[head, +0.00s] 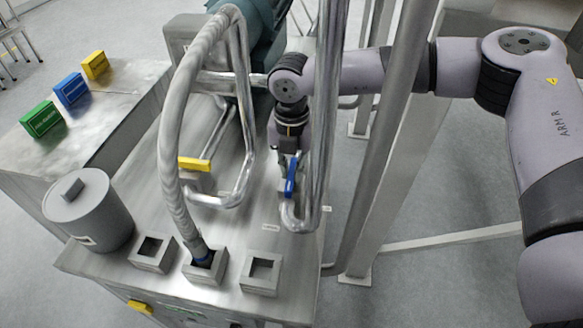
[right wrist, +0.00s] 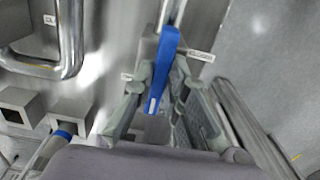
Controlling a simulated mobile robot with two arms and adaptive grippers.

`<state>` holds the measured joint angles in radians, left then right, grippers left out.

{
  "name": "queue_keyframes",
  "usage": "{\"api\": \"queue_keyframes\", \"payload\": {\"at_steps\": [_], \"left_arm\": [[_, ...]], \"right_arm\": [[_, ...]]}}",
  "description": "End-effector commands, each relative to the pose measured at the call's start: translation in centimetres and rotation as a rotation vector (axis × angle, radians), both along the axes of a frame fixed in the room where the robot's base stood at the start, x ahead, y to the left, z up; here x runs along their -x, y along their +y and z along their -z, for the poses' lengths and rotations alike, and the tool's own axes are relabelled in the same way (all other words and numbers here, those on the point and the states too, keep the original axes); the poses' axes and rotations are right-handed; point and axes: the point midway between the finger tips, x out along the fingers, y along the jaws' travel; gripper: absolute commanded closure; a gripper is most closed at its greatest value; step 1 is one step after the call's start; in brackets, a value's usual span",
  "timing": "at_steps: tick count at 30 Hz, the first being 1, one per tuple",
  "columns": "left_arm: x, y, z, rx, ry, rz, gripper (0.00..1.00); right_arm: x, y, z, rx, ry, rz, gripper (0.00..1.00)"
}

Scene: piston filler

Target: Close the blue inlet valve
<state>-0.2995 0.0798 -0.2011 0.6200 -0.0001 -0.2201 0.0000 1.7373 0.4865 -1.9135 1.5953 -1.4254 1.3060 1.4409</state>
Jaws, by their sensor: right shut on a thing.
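The blue inlet valve handle (head: 291,180) sits on a bent steel pipe near the right edge of the steel machine top. In the head view it points roughly along the upright pipe. My right gripper (head: 287,165) reaches down to it from behind the pipes, its fingers partly hidden. In the right wrist view the blue handle (right wrist: 164,62) runs lengthwise between the two grey fingers of my right gripper (right wrist: 158,100), which is shut on it. My left gripper is not in view.
Steel posts (head: 385,130) and pipes stand close around my right arm. A yellow valve handle (head: 194,164) and a ribbed hose (head: 174,130) are left of the blue handle. A grey lidded pot (head: 88,212) and square sockets (head: 262,273) are at the front. Green, blue and yellow blocks (head: 70,89) lie at left.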

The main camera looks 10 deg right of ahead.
Motion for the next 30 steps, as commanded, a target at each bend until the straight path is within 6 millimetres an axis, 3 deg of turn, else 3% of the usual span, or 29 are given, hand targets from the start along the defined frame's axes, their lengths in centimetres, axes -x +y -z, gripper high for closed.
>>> {"api": "queue_keyframes", "payload": {"at_steps": [11,30], "left_arm": [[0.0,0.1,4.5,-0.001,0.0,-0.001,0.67],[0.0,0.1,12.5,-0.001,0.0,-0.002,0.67]], "right_arm": [[-0.1,0.1,0.7,-0.002,-0.002,-0.209,1.0],[0.0,0.3,0.5,-0.002,-0.001,-0.815,1.0]]}}
